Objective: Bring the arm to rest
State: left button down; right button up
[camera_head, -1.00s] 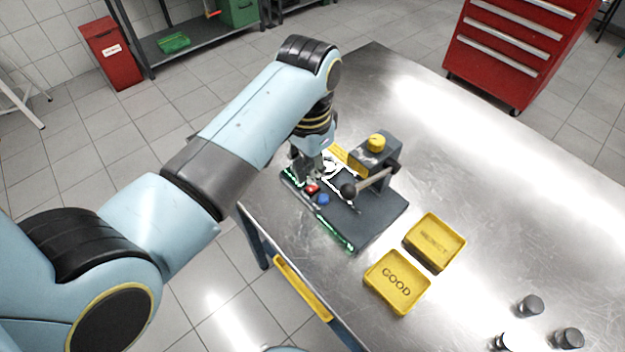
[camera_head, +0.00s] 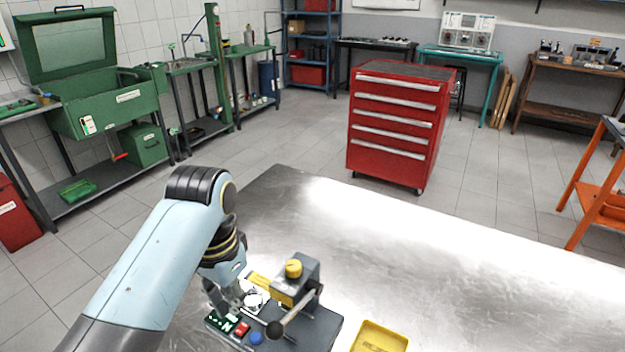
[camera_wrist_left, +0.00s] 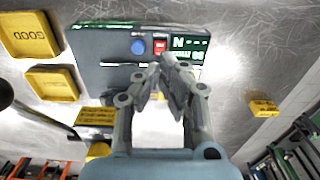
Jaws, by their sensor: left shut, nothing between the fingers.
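My left gripper (camera_head: 232,308) hangs from my pale blue left arm over the left side of a dark grey bench device (camera_head: 318,330). Its fingers are together and empty. In the left wrist view the fingertips (camera_wrist_left: 165,62) appear just below the device's red button (camera_wrist_left: 159,46) and beside its blue button (camera_wrist_left: 138,46). I cannot tell whether they touch the panel. A lit green display (camera_wrist_left: 190,42) is right of the buttons. My right gripper is not in view.
A metal table (camera_head: 430,260) bears the device; its right side is largely bare. Yellow trays, one marked GOOD (camera_wrist_left: 30,35), sit beside the device. A small yellow block (camera_wrist_left: 262,104) lies on its other side. A red drawer cabinet (camera_head: 400,125) stands behind the table.

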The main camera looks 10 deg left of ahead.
pick_arm(q)
jog(key=s+a+r+n+t, duration=0.15)
jog(key=s+a+r, duration=0.25)
jog(key=s, duration=0.5)
jog(key=s+a+r+n+t, duration=0.1)
jog(key=s+a+r+t, duration=0.15)
jog(key=s+r, duration=0.45)
jog(key=s+a+f+g+y+b, duration=0.15)
jog(key=f+b, duration=0.55)
jog(key=f, duration=1.5)
jog(key=s+a+f+h+b, duration=0.2)
jog(key=f+b, duration=0.5)
jog(key=f, duration=1.6)
jog(key=s+f+b, duration=0.5)
jog(key=s+f, duration=0.4)
jog(key=f, duration=0.3)
jog(key=s+f+g+y+b, duration=0.1)
jog(key=s+f+b, duration=0.4)
jog(key=s+f, duration=0.5)
jog(key=shift+a+f+n, duration=0.3)
jog(key=shift+f+n, duration=0.15)
jog(key=shift+f, duration=0.5)
jog(key=shift+g, duration=0.35)
